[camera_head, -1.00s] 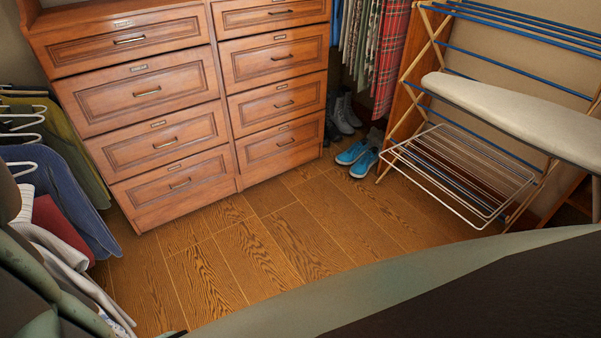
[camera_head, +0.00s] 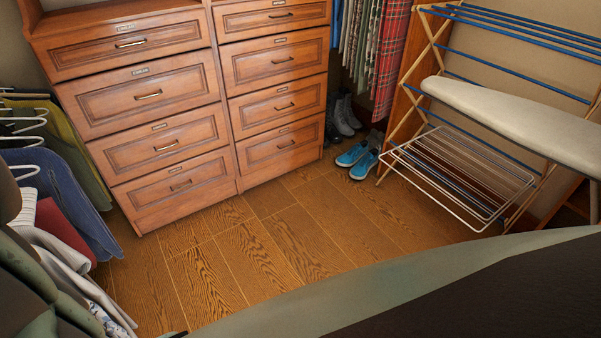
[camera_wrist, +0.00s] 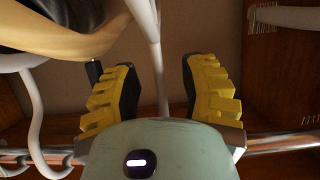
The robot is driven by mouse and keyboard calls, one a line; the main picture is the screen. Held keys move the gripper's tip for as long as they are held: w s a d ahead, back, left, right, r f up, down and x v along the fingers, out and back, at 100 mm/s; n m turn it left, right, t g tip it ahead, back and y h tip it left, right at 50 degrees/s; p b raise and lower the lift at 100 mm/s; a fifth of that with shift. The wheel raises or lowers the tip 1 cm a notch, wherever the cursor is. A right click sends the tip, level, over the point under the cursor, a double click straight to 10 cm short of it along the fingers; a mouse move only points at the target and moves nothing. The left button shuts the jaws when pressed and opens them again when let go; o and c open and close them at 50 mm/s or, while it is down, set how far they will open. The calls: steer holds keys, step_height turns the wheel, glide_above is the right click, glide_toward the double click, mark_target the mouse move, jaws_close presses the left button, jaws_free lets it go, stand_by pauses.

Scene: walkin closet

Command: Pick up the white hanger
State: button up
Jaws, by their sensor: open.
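In the wrist view, my gripper (camera_wrist: 158,72) has yellow and black fingers spread wide apart. A white hanger (camera_wrist: 154,28) has a thin stem running down between the two fingers, with visible space on both sides. Its lower end is hidden behind my gripper's body. Another white curved hanger piece (camera_wrist: 34,105) is to the left, outside the fingers. In the head view, several white hangers (camera_head: 24,165) hold clothes at the left edge. My gripper is not visible there, so I cannot tell which of these it is at.
A metal rail (camera_wrist: 285,143) crosses the lower wrist view. Another white piece (camera_wrist: 292,16) is at upper right. In the head view, a wooden dresser (camera_head: 165,105), blue shoes (camera_head: 358,158), a drying rack (camera_head: 460,170) and an ironing board (camera_head: 510,118) surround clear floor (camera_head: 250,255).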

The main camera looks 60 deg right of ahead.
steer(key=shift+o, duration=0.5)
jaws_close()
